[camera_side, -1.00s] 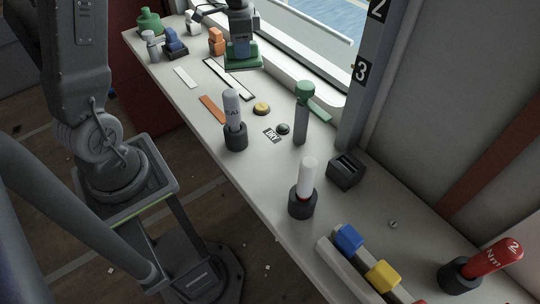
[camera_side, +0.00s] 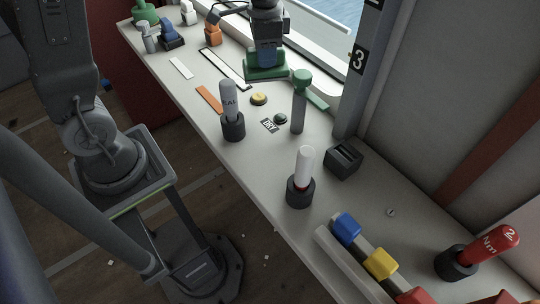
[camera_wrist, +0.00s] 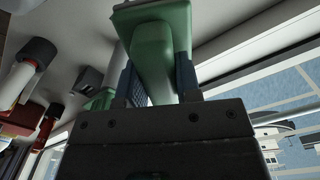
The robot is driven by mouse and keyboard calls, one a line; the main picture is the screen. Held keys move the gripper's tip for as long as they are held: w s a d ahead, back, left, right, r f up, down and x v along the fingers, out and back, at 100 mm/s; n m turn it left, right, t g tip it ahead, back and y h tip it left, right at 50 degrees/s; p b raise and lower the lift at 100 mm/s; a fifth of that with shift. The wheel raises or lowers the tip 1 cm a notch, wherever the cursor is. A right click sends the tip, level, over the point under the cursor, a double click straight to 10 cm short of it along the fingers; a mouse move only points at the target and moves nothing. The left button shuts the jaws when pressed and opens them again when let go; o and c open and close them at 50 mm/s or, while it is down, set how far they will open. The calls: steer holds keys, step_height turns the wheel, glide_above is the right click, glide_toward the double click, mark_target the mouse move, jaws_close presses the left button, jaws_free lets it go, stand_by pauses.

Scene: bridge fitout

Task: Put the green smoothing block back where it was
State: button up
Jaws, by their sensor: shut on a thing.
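The green smoothing block (camera_side: 265,71) has a wide base and an upright grip. My gripper (camera_side: 265,54) is shut on that grip from above, near the window side of the bench. In the wrist view the block (camera_wrist: 155,55) stands between my two fingers (camera_wrist: 155,85). In the side view its base is close to the bench top; I cannot tell whether it touches. A black-outlined white strip (camera_side: 225,69) lies on the bench to its left. A green pad (camera_side: 317,102) lies to its right, behind a green-topped grey tool (camera_side: 299,105).
On the bench (camera_side: 225,165) stand a grey tube in a dark holder (camera_side: 233,127), a white tube in a holder (camera_side: 300,191) and a black slotted box (camera_side: 343,161). A yellow button (camera_side: 259,98) and a DRY label (camera_side: 269,126) lie nearer. Coloured blocks (camera_side: 380,263) sit at front right.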

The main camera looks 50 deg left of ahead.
steer(key=s+d+r+m, duration=0.6)
steer(key=d+r+m, duration=0.1)
steer(key=d+m, duration=0.25)
steer(key=s+d+f+m, duration=0.1)
steer(key=f, duration=0.3)
steer(key=s+d+f+m, duration=0.1)
steer(key=f, duration=0.4)
steer(key=s+d+f+m, duration=0.1)
steer(key=d+f, duration=0.1)
steer(key=f, duration=0.2)
steer(key=shift+f, duration=2.2)
steer(key=o, duration=1)
steer(key=shift+f, duration=0.1)
steer(key=shift+c, duration=0.2)
